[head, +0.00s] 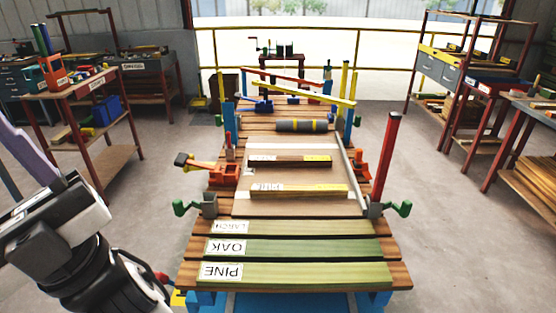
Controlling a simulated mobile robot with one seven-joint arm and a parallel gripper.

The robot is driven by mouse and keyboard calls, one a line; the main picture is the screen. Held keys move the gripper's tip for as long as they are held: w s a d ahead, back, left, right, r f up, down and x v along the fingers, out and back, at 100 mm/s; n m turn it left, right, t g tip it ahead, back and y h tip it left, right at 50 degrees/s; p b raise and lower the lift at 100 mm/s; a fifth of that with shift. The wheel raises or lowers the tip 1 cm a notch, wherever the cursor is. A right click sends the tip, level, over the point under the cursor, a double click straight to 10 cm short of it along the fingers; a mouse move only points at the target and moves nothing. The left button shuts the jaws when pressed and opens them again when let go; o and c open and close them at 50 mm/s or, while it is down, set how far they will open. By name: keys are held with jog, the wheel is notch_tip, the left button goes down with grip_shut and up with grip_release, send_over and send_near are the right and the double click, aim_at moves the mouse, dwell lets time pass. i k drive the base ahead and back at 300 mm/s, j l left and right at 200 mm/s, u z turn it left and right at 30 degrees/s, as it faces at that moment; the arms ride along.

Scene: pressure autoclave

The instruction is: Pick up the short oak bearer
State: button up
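Two short wooden bars lie crosswise, apart, on the pale board in the middle of the slatted bench. The farther bar (290,161) is dark brown with a yellow patch at its right end. The nearer bar (305,191) is lighter, with a white label at its left and a yellow patch at its right. Their lettering is too small to tell for sure which is the short oak bearer. A long green board labelled OAK (310,247) lies at the near end. My arm is at the lower left, apart from the bars; its gripper fingers do not show.
Boards labelled LARCH (300,228) and PINE (310,273) flank the OAK board. A tall red post (386,158), green-handled clamps (195,206) and an orange clamp (222,175) edge the bench. A dark roller (301,126) lies beyond the bars.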

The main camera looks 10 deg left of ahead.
aim_at(306, 162)
jog(key=u, duration=0.45)
jog(key=j+u, duration=0.15)
jog(key=u, duration=0.7)
jog(key=j+u, duration=0.15)
jog(key=u, duration=0.3)
jog(key=i+j, duration=0.1)
jog(key=j, duration=0.25)
jog(key=i+j+u, duration=0.1)
jog(key=j, duration=0.2)
jog(key=i+j+u, duration=0.1)
jog(key=j, duration=0.25)
jog(key=i+j, duration=0.7)
jog(key=i, duration=0.25)
jog(key=i+z, duration=0.3)
jog(key=i, duration=0.25)
jog(key=i+j+z, duration=0.3)
jog(key=i, duration=0.2)
jog(key=i+l+z, duration=0.1)
jog(key=i+z, duration=0.2)
jog(key=i, duration=0.3)
jog(key=i+j+z, duration=0.1)
jog(key=i+z, duration=0.15)
jog(key=i, duration=0.3)
jog(key=i+z, duration=0.4)
jog(key=i+j+z, duration=0.2)
jog(key=i+z, duration=0.2)
jog(key=i, duration=0.2)
